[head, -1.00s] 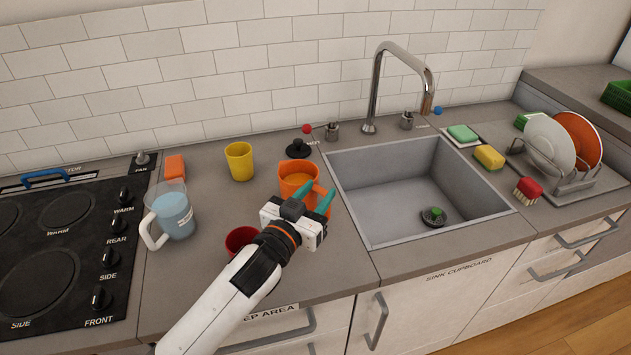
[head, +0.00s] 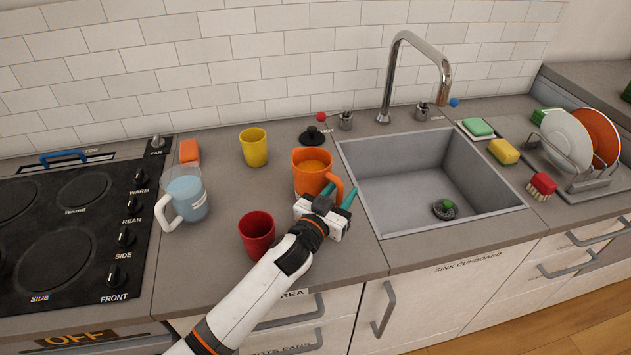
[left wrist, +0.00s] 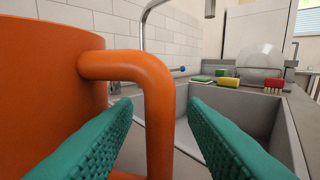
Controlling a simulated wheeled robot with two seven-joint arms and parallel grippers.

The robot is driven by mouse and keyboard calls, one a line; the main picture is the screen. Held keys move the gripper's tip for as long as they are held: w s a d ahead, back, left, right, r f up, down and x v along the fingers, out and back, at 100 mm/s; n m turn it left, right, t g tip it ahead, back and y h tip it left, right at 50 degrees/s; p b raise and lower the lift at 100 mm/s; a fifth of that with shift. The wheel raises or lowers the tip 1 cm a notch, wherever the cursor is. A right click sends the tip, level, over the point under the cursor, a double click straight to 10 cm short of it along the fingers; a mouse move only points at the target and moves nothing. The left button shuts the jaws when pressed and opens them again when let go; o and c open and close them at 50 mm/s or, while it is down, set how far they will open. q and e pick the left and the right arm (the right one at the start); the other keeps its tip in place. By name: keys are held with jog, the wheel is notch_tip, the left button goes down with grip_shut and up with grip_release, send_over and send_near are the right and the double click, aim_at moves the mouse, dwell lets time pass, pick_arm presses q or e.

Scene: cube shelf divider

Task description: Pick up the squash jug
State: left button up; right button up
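The squash jug, an orange jug (head: 308,174) with orange liquid in it, stands upright on the counter left of the sink. Its handle (left wrist: 158,115) is on its right side. My left gripper (head: 339,195) is at the handle, with its teal fingers apart. In the left wrist view, the handle's upright part shows in the gap between the fingers (left wrist: 160,107), and neither finger is visibly closed on it. The jug's body fills the left of that view. My right gripper is not in view.
A red cup (head: 257,232) stands close beside my left forearm. A yellow cup (head: 254,147) and a clear jug of blue liquid (head: 186,194) stand further left, near the hob (head: 75,225). The sink (head: 425,185) and tap (head: 410,75) are to the right.

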pick_arm(q)
jog(key=shift+x, duration=0.95)
jog(key=shift+s+a, duration=0.1)
